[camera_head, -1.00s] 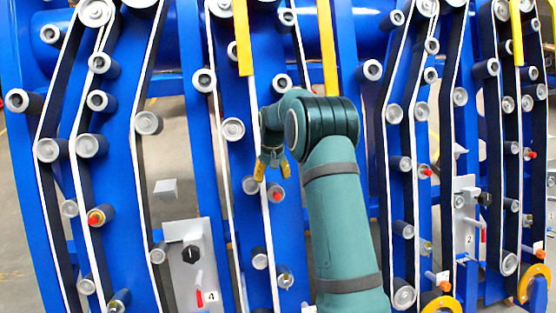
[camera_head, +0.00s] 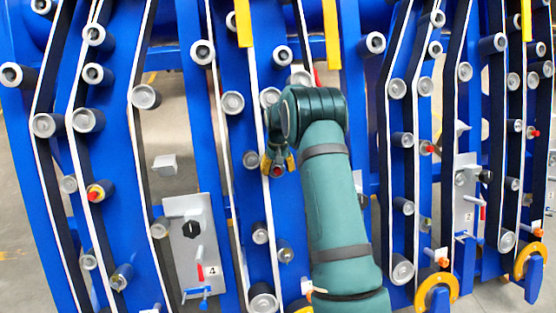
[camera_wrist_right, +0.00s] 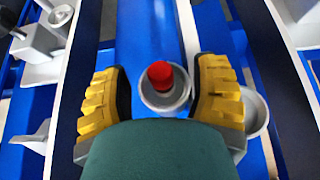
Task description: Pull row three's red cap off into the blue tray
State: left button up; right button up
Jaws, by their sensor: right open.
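A red cap (camera_head: 276,171) sits on a grey roller end on the blue upright between the panels labelled 4 and 2. My right gripper (camera_head: 277,161) is right at this cap, its yellow fingertips pointing down. In the right wrist view the red cap (camera_wrist_right: 160,75) stands on its grey cup between the spread yellow fingers of my right gripper (camera_wrist_right: 161,92), with a gap on both sides. The gripper is open and holds nothing. No row-three label shows. The blue tray cannot be made out. My left gripper is not in view.
Other red caps sit on the row at left (camera_head: 95,192) and the row at right (camera_head: 427,149). A grey panel labelled 4 (camera_head: 195,245) and one labelled 2 (camera_head: 466,205) stand out from the frame. Rollers and belts crowd around the gripper.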

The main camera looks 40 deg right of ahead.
jog(key=shift+f, duration=0.85)
grip_shut()
jog(key=shift+s+r, duration=0.1)
jog(key=s, duration=0.1)
jog(key=a+r, duration=0.1)
jog(key=s+p, duration=0.1)
jog(key=shift+s+a+r, duration=0.25)
jog(key=shift+s+r, duration=0.05)
jog(key=shift+r, duration=0.05)
jog(key=shift+a+f, duration=0.1)
